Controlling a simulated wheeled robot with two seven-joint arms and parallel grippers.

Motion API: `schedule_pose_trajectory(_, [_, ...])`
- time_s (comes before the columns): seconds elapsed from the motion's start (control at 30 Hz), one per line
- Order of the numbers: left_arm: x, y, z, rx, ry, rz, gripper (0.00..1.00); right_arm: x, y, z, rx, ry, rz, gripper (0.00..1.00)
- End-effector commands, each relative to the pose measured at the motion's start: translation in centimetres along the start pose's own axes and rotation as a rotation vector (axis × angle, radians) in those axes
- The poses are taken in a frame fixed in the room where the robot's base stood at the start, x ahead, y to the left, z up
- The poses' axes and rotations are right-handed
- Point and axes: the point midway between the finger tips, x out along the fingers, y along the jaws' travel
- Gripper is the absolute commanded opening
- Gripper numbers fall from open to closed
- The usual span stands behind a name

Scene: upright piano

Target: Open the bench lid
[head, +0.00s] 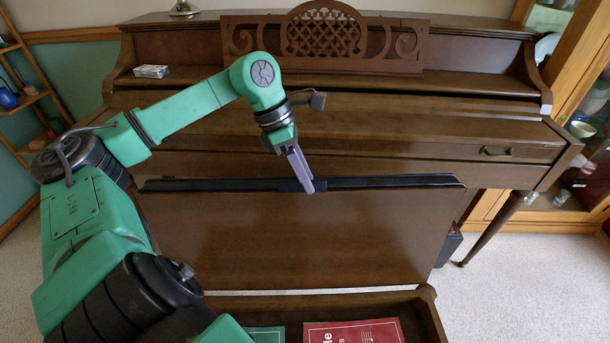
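The bench lid (300,240) is raised and stands steeply up at the back of the bench, its brown wooden underside facing me. A thin black pad (400,182) shows along its top edge. The open bench box (428,310) is at the bottom of the view, partly cut off by the frame. My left gripper (308,186) is at the middle of the lid's top edge, its grey fingers pointing down and overlapping the pad in the view. I cannot tell whether they touch it or how far apart they are. My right gripper is out of view.
A red book (354,332) and a green book (266,335) lie in the box. The upright piano (420,126) stands close behind the lid. A wooden cabinet (575,70) is at the right and a shelf (22,98) at the left. Carpet (530,285) is clear at the right.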

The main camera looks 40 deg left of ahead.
Motion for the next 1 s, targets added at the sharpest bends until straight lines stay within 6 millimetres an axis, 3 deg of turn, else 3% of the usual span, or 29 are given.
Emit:
schedule_pose_trajectory(0.1, [-0.03,0.0,0.0,0.0,0.0,0.0,0.36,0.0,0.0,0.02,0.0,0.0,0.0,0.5])
schedule_pose_trajectory(0.2, [-0.04,0.0,0.0,0.0,0.0,0.0,0.0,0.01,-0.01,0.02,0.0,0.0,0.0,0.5])
schedule_pose_trajectory(1.0, [-0.08,0.01,-0.01,0.0,0.0,0.0,0.0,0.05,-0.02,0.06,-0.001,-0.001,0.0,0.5])
